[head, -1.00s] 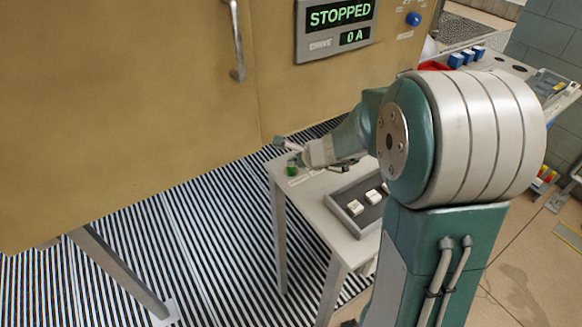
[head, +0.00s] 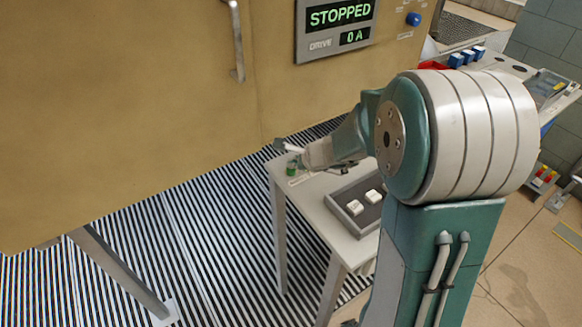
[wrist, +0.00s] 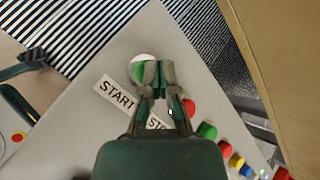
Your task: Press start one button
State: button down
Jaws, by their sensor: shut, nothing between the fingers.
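The start button (wrist: 137,70) is green with a pale ring and sits on a light grey panel in the wrist view. The START label (wrist: 115,92) is beside it. A green button also shows at the table corner in the head view (head: 292,168). My gripper (wrist: 158,72) is shut and empty, its fingertips overlapping the right part of the green button in the wrist view. I cannot tell whether they touch it. A second label (wrist: 157,123), starting with "ST", is partly hidden by my gripper. A red button (wrist: 190,107) lies to its right.
A drive display (head: 340,15) on the tan cabinet (head: 130,90) reads STOPPED and 0 A. A dark tray (head: 352,200) with white blocks is on the small table. More coloured buttons (wrist: 207,130) line the panel at lower right in the wrist view.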

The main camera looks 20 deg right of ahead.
jog(key=shift+f, duration=0.15)
dwell(0.4)
jog(key=shift+r, duration=0.95)
jog(key=shift+r, duration=2.5)
